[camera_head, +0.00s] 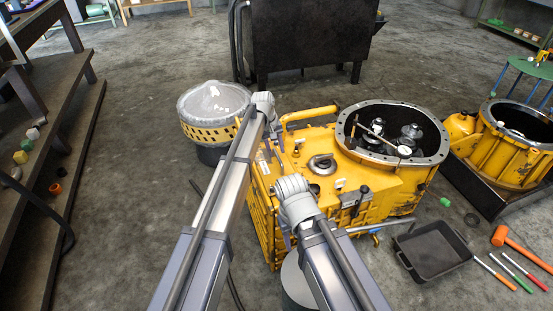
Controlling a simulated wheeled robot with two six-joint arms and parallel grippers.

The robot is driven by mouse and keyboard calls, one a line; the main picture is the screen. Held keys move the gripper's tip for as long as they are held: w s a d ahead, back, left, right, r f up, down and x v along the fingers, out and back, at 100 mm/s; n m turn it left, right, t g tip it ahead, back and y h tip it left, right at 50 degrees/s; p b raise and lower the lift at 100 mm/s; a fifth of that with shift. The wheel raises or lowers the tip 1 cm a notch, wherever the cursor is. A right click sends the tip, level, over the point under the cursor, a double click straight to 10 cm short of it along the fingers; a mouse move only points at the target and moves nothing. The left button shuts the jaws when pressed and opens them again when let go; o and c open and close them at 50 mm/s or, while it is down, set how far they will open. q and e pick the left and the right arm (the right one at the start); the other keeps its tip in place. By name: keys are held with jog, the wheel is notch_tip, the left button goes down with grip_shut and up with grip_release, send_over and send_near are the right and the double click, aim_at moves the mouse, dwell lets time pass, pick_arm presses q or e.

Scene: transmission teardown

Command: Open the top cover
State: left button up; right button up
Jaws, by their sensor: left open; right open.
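The yellow transmission housing (378,188) stands in the middle on the floor. I cannot tell which part is the top cover. My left gripper (274,138) is open, at the housing's upper left edge, small and partly hidden by its arm. My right gripper (288,236) is open, lower down at the housing's near left side, mostly hidden by its wrist. I see nothing held in either.
A wrapped round part (213,102) with a yellow band stands left of the housing. A black tray (433,251), an orange mallet (522,246) and several coloured-handled tools lie at the lower right. Another yellow housing (505,150) is at the right edge. Dark shelving (62,190) stands left.

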pick_arm(q)
jog(key=shift+d+f+b, duration=0.15)
jog(key=shift+f+b, duration=0.3)
jog(key=shift+f, duration=0.4)
jog(key=shift+r, duration=0.1)
grip_shut()
dwell(0.7)
